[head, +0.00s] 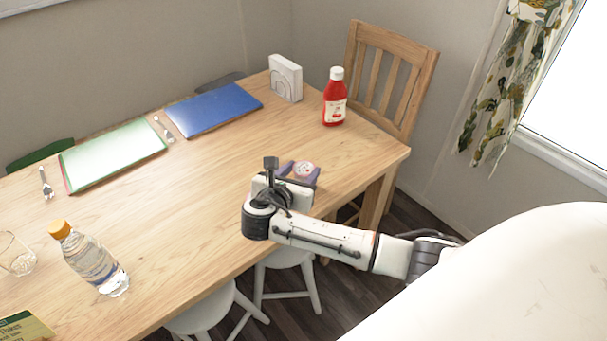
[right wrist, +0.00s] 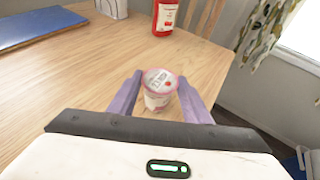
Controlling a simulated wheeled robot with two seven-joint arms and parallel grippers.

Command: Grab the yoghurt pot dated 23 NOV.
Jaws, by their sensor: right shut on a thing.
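A small yoghurt pot (head: 304,168) with a pale, printed lid and some pink-red on it is near the table's right end. It also shows in the right wrist view (right wrist: 159,90), upright, with a white and pink side. The print on its lid is too small for me to read a date. My right gripper (head: 300,172) has its purple fingers on either side of the pot and is shut on it. From these views I cannot tell whether the pot touches the table. My left gripper is not in view.
A red sauce bottle (head: 335,98) and a white napkin holder (head: 286,78) stand beyond the pot. Blue (head: 213,109) and green-white (head: 114,154) mats lie at the back. A water bottle (head: 91,262) and a glass (head: 17,254) stand at left. The table's middle is clear.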

